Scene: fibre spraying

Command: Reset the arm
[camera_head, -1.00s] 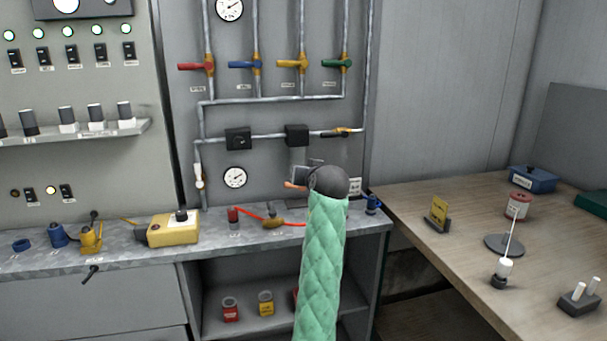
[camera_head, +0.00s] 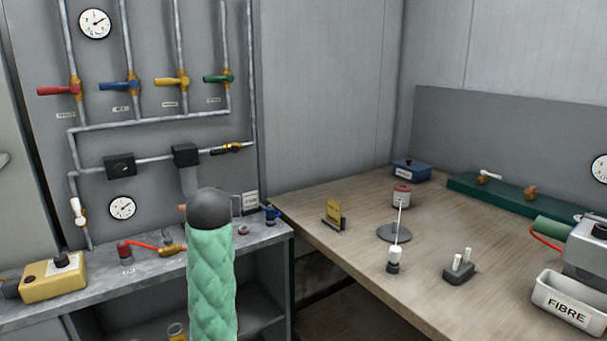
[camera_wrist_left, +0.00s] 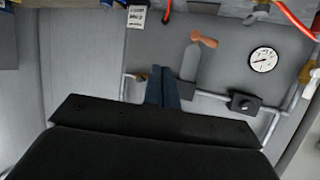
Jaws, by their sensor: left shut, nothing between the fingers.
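My left arm (camera_head: 211,275), in a green quilted sleeve with a dark round wrist, rises in front of the grey metal bench. The wrist hides most of my left gripper in the head view. In the left wrist view the left gripper (camera_wrist_left: 163,74) has its dark fingers shut together with nothing between them. It points toward the grey pipe panel (camera_wrist_left: 222,62), apart from the pipes and gauge as far as I can see. My right gripper is in neither view.
The panel carries red, blue, yellow and green valve handles (camera_head: 218,79). A yellow box (camera_head: 55,280) and red-hosed fitting (camera_head: 125,249) lie on the bench. The wooden table (camera_head: 330,262) at right holds a round stand, a FIBRE bin (camera_head: 566,309) and small items; its front strip is clear.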

